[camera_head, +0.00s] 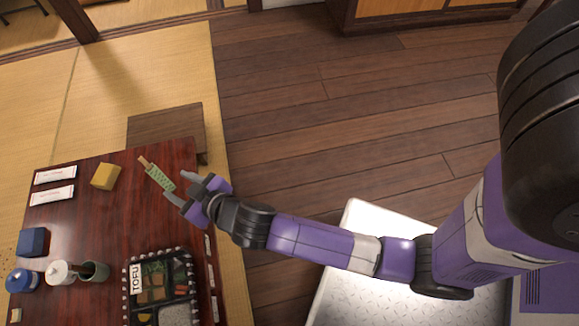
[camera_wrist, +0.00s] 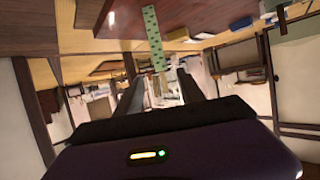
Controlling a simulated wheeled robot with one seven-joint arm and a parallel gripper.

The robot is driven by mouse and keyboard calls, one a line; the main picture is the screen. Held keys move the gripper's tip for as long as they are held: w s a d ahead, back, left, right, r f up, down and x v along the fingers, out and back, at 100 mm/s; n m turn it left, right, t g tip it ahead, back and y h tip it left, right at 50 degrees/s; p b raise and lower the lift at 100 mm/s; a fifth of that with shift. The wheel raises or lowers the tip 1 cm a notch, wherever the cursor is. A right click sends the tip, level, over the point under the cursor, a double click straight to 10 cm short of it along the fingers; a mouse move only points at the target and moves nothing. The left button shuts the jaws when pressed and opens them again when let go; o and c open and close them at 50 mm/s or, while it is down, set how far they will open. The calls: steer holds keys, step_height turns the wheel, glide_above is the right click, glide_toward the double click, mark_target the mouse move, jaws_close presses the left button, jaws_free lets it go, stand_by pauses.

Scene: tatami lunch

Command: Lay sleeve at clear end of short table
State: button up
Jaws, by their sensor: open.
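A green patterned sleeve (camera_head: 161,179) with a tan wooden end shows at the far end of the dark red table (camera_head: 110,220). It slants in the head view, its tan end pointing up and left. My gripper (camera_head: 180,189) is open, its fingers either side of the sleeve's lower right end, with a gap to be seen. In the wrist view the sleeve (camera_wrist: 153,38) reaches down between the two open fingers (camera_wrist: 161,80). I cannot tell whether the sleeve rests flat on the table.
Two white paper sleeves (camera_head: 52,195), a yellow block (camera_head: 105,176) and a blue box (camera_head: 33,242) lie to the left. A lunch box (camera_head: 127,290) and several cups (camera_head: 95,270) stand nearer. A low brown seat (camera_head: 165,130) adjoins the table's far edge.

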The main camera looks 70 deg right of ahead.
steer(key=s+n+y, duration=0.1)
steer(key=s, duration=1)
steer(key=s+d+r+t, duration=0.1)
steer(key=s+r, duration=0.5)
steer(key=s, duration=0.4)
steer(key=s+d+r, duration=0.1)
steer(key=s+r, duration=0.6)
steer(key=s, duration=0.3)
steer(key=shift+s+r+n+t+y, duration=0.2)
steer(key=shift+r+n+t+y, duration=0.1)
steer(key=shift+t+y, duration=0.1)
